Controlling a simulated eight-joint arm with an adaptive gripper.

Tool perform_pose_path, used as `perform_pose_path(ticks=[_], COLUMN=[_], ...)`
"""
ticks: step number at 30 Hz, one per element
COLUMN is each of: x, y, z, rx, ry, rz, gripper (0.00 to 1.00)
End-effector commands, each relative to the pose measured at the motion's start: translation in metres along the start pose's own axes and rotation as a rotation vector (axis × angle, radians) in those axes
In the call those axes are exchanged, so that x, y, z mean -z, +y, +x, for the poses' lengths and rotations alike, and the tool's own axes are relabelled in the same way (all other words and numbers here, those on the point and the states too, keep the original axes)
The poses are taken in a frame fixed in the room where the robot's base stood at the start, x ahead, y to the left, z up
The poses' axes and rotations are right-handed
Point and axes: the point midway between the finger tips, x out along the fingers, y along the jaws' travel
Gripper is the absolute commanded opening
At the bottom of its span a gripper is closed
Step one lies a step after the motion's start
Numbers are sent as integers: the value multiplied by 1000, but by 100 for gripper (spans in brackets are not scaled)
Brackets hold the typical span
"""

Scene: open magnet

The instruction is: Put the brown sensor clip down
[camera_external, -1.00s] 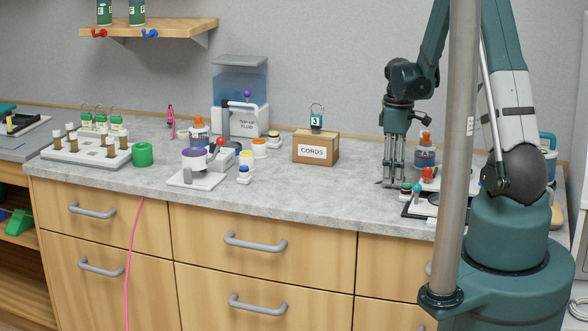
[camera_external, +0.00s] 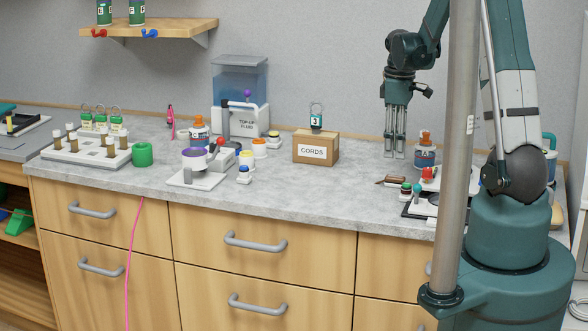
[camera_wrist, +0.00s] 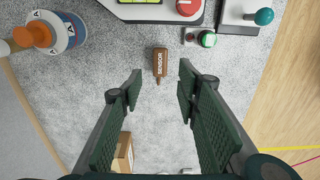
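The brown sensor clip (camera_wrist: 160,64) lies on the grey counter and shows between and beyond my fingertips in the wrist view, with the word SENSOR on it. It also shows in the external view (camera_external: 390,180), beside the dark-based device at the counter's right end. My gripper (camera_external: 395,156) hangs above the counter, pointing down, apart from the clip. In the wrist view my gripper (camera_wrist: 160,82) has its two green padded fingers spread with nothing between them.
An orange-topped bottle (camera_wrist: 55,33) stands nearby. The CORDS box (camera_external: 316,149) is to the left. Bare counter lies between box and clip.

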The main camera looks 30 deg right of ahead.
Motion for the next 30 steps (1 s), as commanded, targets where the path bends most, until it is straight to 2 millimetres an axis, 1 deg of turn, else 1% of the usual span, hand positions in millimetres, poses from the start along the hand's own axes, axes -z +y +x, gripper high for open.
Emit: perform_pose_path(ticks=[1, 6, 12, 18, 30], x=[0, 0, 0, 0, 0], y=[0, 0, 0, 0, 0], z=[-6, -24, -37, -40, -40], rx=[0, 0, 0, 0, 0], ry=[0, 0, 0, 0, 0], rz=[0, 0, 0, 0, 0], gripper=[32, 32, 32, 32, 32])
